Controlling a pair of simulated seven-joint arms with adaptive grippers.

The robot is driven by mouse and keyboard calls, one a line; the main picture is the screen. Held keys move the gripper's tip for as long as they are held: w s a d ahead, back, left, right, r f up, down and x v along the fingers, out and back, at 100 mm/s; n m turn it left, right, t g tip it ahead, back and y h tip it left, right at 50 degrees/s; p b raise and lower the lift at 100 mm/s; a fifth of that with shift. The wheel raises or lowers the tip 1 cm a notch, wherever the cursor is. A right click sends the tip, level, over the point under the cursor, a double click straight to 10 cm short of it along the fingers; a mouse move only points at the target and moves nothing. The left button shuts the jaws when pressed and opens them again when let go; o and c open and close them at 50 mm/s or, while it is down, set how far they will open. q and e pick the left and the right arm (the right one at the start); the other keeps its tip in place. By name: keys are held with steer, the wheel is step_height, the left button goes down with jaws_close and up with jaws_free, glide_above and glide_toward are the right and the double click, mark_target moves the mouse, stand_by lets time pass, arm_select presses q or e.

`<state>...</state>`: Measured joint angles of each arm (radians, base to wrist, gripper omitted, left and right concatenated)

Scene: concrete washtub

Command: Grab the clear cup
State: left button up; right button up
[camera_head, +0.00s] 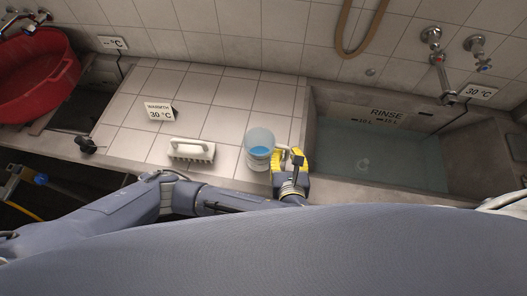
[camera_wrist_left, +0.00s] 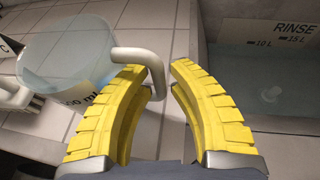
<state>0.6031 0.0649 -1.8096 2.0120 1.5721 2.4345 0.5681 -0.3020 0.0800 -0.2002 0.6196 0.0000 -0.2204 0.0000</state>
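The clear cup (camera_head: 260,142) stands upright on the tiled counter, left of the rinse basin, with light blue liquid in it. In the left wrist view the cup (camera_wrist_left: 70,55) is at upper left, with "ml" lettering and a pale handle (camera_wrist_left: 152,62) reaching toward the fingers. My left gripper (camera_head: 289,158) is just right of the cup at its handle side. In the wrist view its yellow fingers (camera_wrist_left: 160,72) are apart. The handle's bend lies between them, close to the left finger, with a gap to the right finger. My right gripper is out of view.
A white-handled brush (camera_head: 191,150) lies left of the cup. The water-filled rinse basin (camera_head: 312,125) is at the right. A red tub (camera_head: 40,85) is at far left. The counter behind the cup is clear.

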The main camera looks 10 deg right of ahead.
arm_select(q)
steer(key=shift+w, duration=0.15)
jaws_close()
stand_by(0.5)
